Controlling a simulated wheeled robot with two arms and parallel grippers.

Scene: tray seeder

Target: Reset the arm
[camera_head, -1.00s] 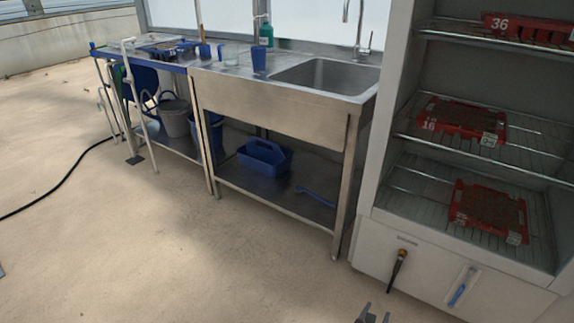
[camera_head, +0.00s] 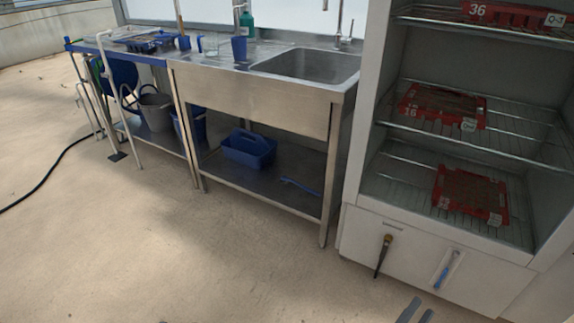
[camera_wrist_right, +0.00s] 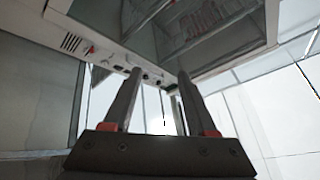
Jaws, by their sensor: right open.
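My left gripper cannot be made out in the head view.
A white cabinet (camera_head: 352,235) holds red trays (camera_head: 470,195) on wire shelves. A brush (camera_head: 383,256) and a blue tool (camera_head: 446,270) are on its front. A steel sink table (camera_head: 250,95) with a blue caddy (camera_head: 249,149) stands left. The floor (camera_head: 150,250) in front is clear.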

